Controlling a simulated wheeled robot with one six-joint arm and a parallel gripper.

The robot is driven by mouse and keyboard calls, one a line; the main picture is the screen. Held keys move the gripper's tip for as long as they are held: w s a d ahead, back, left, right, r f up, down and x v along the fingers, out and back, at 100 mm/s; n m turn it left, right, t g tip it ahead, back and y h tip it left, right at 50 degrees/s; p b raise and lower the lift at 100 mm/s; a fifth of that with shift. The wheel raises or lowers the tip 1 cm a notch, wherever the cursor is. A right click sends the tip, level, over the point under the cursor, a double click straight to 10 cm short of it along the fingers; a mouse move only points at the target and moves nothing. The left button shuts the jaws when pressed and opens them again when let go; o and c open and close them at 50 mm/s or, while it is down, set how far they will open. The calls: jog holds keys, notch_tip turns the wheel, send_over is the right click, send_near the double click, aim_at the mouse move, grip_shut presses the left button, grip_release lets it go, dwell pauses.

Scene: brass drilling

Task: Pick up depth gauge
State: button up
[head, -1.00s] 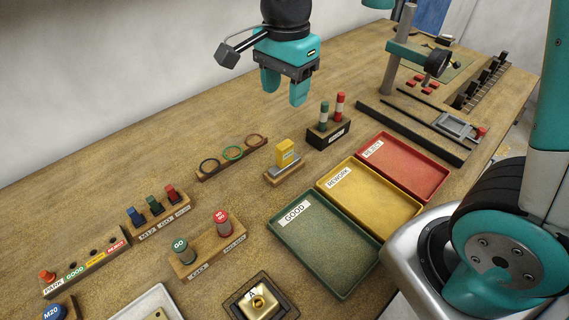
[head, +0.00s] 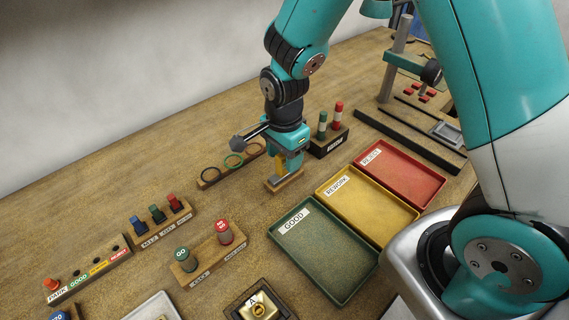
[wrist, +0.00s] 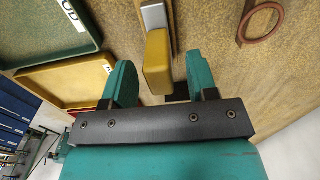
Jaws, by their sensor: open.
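The depth gauge (wrist: 157,62) is a yellow block with a grey metal part, seated in a small wooden stand (head: 284,182). In the wrist view its yellow body sits between the two teal fingers of my gripper (wrist: 161,80), with a gap showing on each side. In the head view my gripper (head: 284,160) points down over the stand, and its fingers hide most of the gauge. My gripper is open and not closed on the gauge.
A dark rack with green and red cylinders (head: 330,132) stands close right of my gripper. A wooden ring holder (head: 232,164) is close on the left. The GOOD (head: 320,250), REWORK (head: 368,208) and REJECT (head: 402,174) trays lie to the right, empty.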

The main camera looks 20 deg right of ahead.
aim_at(284, 164)
jog(key=shift+f, duration=1.6)
jog(key=shift+c, duration=0.4)
grip_shut()
jog(key=shift+r, duration=0.1)
